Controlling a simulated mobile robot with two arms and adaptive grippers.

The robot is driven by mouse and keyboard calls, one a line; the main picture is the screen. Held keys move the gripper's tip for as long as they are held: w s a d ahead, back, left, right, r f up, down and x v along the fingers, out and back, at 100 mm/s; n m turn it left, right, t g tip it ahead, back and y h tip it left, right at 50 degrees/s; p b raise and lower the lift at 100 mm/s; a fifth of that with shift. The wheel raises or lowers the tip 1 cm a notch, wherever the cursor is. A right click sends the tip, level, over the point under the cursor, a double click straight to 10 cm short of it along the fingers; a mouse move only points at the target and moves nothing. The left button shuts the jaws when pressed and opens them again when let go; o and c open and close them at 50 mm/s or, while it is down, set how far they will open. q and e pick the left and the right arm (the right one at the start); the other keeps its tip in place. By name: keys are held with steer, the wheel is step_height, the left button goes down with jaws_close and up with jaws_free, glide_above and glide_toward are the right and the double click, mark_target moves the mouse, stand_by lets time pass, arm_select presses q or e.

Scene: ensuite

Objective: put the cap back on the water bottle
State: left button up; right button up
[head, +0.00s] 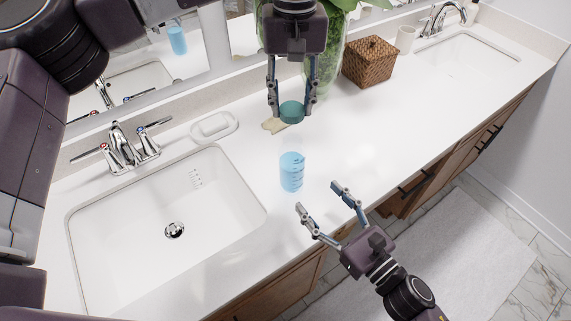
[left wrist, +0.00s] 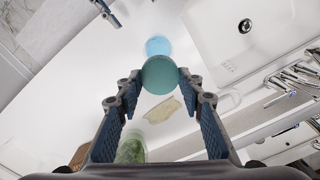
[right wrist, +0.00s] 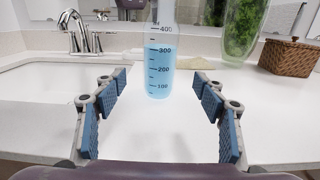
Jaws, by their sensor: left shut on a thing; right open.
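The water bottle (head: 291,172) is clear with blue liquid and a printed scale. It stands upright on the white counter, right of the near sink. My left gripper (head: 291,108) is shut on the teal cap (head: 291,111) and holds it above the counter, behind and above the bottle. The cap also shows in the left wrist view (left wrist: 160,74), partly covering the bottle (left wrist: 158,46). My right gripper (head: 318,197) is open and empty, low in front of the bottle. In the right wrist view the bottle (right wrist: 160,60) stands beyond the open fingers, and its top is cut off.
A sink (head: 165,235) with a faucet (head: 128,150) lies left of the bottle. A soap dish (head: 214,127) and a beige flat piece (head: 272,126) lie behind. A glass vase with greenery (head: 325,70) and a wicker box (head: 370,62) stand farther back. The counter right of the bottle is clear.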

mark_target(299, 176)
arm_select(q)
steer(key=shift+s+d+r, duration=0.2)
steer(key=shift+s+d, duration=0.05)
steer(key=shift+s, duration=0.15)
arm_select(e)
steer(key=shift+s+d+r, duration=0.1)
steer(key=shift+s+d, duration=0.1)
steer(key=shift+s, duration=0.1)
arm_select(q)
steer(key=shift+w, duration=0.1)
arm_select(e)
steer(key=x, duration=1.2)
steer(key=shift+w, duration=0.1)
arm_select(q)
steer(key=shift+a+f, duration=0.1)
arm_select(e)
jaws_close()
arm_select(q)
steer(key=shift+f, duration=2.45)
